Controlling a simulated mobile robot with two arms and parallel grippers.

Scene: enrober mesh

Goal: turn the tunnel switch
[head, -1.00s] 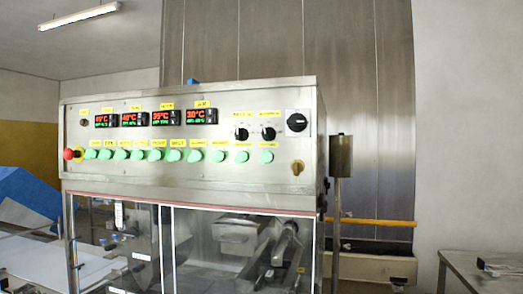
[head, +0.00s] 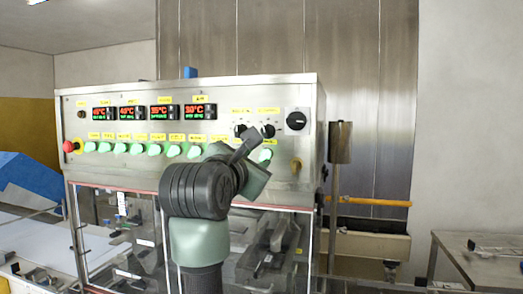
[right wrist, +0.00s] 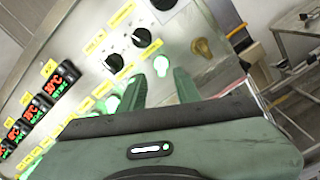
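Two small black rotary switches sit side by side on the upper right of the steel control panel (head: 225,112). The left one (head: 240,130) and the right one (head: 268,131) have yellow labels above them, too small to read, so I cannot tell which is the tunnel switch. Both show in the right wrist view, the left one (right wrist: 114,63) and the right one (right wrist: 141,37). My right gripper (head: 256,142) is in front of the panel, just below these switches. In the right wrist view its fingers (right wrist: 160,88) are apart and hold nothing. My left gripper is out of view.
A row of green buttons (head: 154,149) runs below lit temperature displays (head: 194,112). One lit green button (right wrist: 161,66) shows between my fingers. A larger black knob (head: 297,121), a brass key switch (head: 296,167) and a red emergency button (head: 69,146) are also on the panel.

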